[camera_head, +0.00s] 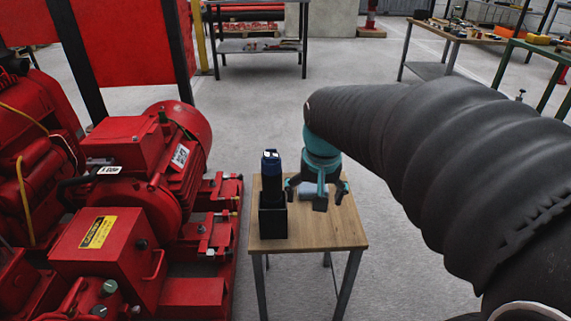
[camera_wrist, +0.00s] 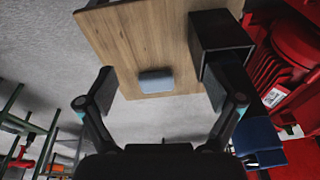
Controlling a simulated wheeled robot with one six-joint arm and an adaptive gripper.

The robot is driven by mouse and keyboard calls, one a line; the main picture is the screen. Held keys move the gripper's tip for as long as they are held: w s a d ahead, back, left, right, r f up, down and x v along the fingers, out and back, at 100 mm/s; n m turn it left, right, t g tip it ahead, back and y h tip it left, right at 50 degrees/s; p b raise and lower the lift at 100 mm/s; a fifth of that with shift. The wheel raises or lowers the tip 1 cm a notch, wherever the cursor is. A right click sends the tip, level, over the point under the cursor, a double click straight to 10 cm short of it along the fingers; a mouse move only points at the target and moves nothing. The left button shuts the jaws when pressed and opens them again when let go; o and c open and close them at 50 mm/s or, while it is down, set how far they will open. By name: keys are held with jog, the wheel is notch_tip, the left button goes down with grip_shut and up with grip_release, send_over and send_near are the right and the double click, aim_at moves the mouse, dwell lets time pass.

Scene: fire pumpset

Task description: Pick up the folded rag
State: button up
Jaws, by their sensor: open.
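The folded rag (camera_wrist: 156,82) is a small blue-grey block lying flat on the wooden table (camera_wrist: 127,45), near one edge in the wrist view. In the head view the rag (camera_head: 307,189) is partly hidden behind my gripper (camera_head: 319,192). My gripper is open and empty. In the wrist view its two fingers (camera_wrist: 166,96) are spread wide with the rag seen between them, apart from both. The head view shows the gripper pointing down over the table; the exact gap above the rag is hard to tell.
A black box holder (camera_head: 273,219) with a dark, blue-topped tool (camera_head: 271,164) stands upright on the table, left of my gripper and close to it. A red pump set (camera_head: 150,190) stands left of the table. Workbenches (camera_head: 450,35) stand farther back. Bare tabletop lies in front.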

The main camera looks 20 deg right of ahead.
aim_at(313, 190)
jog(key=w+d+m+g, duration=0.1)
jog(key=w+d+m, duration=0.4)
jog(key=w+m, duration=0.3)
jog(key=w+d+m+g, duration=0.1)
jog(key=w+d+m, duration=0.4)
jog(key=w+m, duration=0.35)
jog(key=f, duration=0.4)
jog(key=f+b, duration=0.1)
jog(key=f, duration=0.3)
jog(key=f+b, duration=0.1)
jog(key=f, duration=0.3)
jog(key=shift+s+f, duration=0.15)
jog(key=shift+s, duration=0.15)
jog(key=c, duration=1)
